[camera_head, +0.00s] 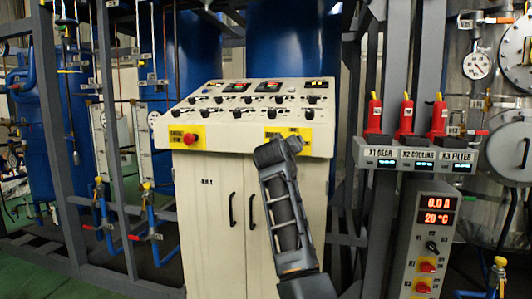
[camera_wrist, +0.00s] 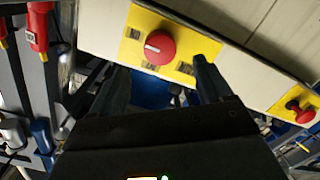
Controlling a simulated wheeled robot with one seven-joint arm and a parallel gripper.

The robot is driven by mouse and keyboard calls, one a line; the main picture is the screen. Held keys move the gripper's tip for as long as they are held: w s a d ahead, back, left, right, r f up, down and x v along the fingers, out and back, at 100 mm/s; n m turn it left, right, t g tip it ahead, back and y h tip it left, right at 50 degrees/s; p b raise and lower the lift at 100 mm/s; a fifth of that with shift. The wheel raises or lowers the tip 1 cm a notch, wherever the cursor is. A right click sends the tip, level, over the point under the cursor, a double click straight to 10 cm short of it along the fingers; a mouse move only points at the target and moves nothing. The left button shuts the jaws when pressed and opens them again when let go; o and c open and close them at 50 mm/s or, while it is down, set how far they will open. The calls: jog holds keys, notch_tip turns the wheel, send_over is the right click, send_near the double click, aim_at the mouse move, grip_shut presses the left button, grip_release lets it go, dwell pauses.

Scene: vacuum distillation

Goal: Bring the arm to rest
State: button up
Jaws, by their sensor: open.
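My arm rises in front of the cream control console (camera_head: 221,101) in the head view. Its upper end overlaps the yellow plate (camera_head: 271,131) at the console's right front edge, and my fingers cannot be made out there. In the wrist view my gripper (camera_wrist: 160,70) is open, with two dark fingers apart and nothing between them. I cannot tell whether the fingers touch the plate.
A red button (camera_head: 189,138) sits on the console's left yellow plate. Several red plugs (camera_head: 405,118) stand on a labelled shelf at right, above a box (camera_head: 425,240) reading 0.0 A and 20 °C. Grey frame posts and blue tanks surround the console. Green floor shows at lower left.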

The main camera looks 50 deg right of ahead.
jog(key=s+a+f+n+t+y+p, duration=0.2)
jog(key=a+f+n+t+y, duration=0.15)
jog(key=a+f, duration=1.2)
jog(key=s+a+f+n+t+y+p, duration=0.1)
jog(key=s+a+f+n+t+y, duration=0.35)
jog(key=s+a+f, duration=0.7)
jog(key=s+a+f+y+p, duration=0.2)
jog(key=s+a+y, duration=0.3)
jog(key=s+a, duration=1)
jog(key=s+a+r+y, duration=0.1)
jog(key=s+a+r, duration=0.1)
jog(key=s, duration=0.3)
jog(key=s+a+r+y+p, duration=0.1)
jog(key=s+r, duration=0.3)
jog(key=s, duration=0.1)
jog(key=s+a+r+m, duration=0.1)
jog(key=s+a+r, duration=0.1)
jog(key=s, duration=0.3)
jog(key=shift+a+r+y, duration=0.3)
jog(key=shift+r+y, duration=0.1)
jog(key=shift+r, duration=0.25)
